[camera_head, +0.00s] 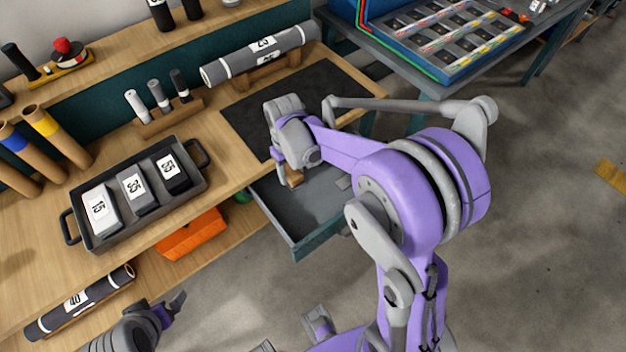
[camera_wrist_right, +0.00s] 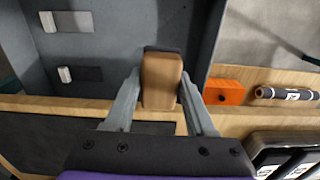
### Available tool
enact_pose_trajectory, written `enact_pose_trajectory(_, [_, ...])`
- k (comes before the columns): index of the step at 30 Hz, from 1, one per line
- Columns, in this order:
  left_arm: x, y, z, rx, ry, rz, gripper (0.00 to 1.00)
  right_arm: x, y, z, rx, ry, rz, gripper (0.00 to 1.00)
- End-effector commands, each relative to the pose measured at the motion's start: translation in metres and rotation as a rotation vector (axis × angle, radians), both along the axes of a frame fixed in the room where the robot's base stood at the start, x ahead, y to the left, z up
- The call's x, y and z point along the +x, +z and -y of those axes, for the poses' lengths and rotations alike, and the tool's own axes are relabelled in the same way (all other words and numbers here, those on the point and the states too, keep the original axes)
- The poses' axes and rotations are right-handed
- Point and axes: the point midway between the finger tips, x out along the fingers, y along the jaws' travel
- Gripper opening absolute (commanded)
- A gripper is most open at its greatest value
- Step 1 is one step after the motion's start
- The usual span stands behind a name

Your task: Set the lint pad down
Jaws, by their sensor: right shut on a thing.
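The lint pad (camera_wrist_right: 161,82) is a tan-brown block with a dark edge at its far end, seen in the right wrist view. My right gripper (camera_wrist_right: 158,92) is shut on it, one finger on each side. In the head view, a small brown part of the pad (camera_head: 295,177) shows below my right gripper (camera_head: 290,172), over the open drawer (camera_head: 318,234). Whether the pad touches the drawer floor, I cannot tell. My left gripper (camera_head: 168,308) is at the bottom left, away from the pad; its finger gap is unclear.
An orange box (camera_head: 192,234) sits on the lower shelf.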

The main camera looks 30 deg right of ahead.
Motion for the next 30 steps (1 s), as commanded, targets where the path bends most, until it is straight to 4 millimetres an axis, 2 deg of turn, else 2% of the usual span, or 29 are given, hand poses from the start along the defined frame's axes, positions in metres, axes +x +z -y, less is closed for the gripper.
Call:
enact_pose_trajectory(1, [-0.004, -0.02, 0.0, 0.0, 0.0, -0.009, 0.96, -0.006, -0.017, 0.007, -0.001, 0.005, 0.0, 0.03])
enact_pose_trajectory(6, [-0.007, -0.037, 0.0, 0.0, 0.0, -0.016, 0.96, -0.009, -0.029, 0.019, -0.004, 0.022, 0.015, 0.03])
enact_pose_trajectory(8, [-0.007, -0.039, 0.0, 0.0, 0.0, -0.016, 0.96, -0.009, -0.035, 0.021, -0.004, 0.026, 0.017, 0.03])
enact_pose_trajectory(15, [-0.008, -0.043, 0.0, 0.0, 0.0, -0.017, 0.96, -0.009, -0.076, 0.021, -0.004, 0.027, 0.019, 0.03])
enact_pose_trajectory(22, [-0.008, -0.044, 0.0, 0.0, 0.0, -0.018, 0.96, -0.009, -0.094, 0.021, -0.004, 0.027, 0.019, 0.03])
enact_pose_trajectory(27, [-0.008, -0.047, 0.0, 0.0, 0.0, -0.019, 0.96, -0.008, -0.119, 0.021, -0.004, 0.027, 0.019, 0.03])
enact_pose_trajectory(30, [-0.008, -0.048, 0.0, 0.0, 0.0, -0.019, 0.96, -0.008, -0.126, 0.021, -0.004, 0.027, 0.019, 0.03])
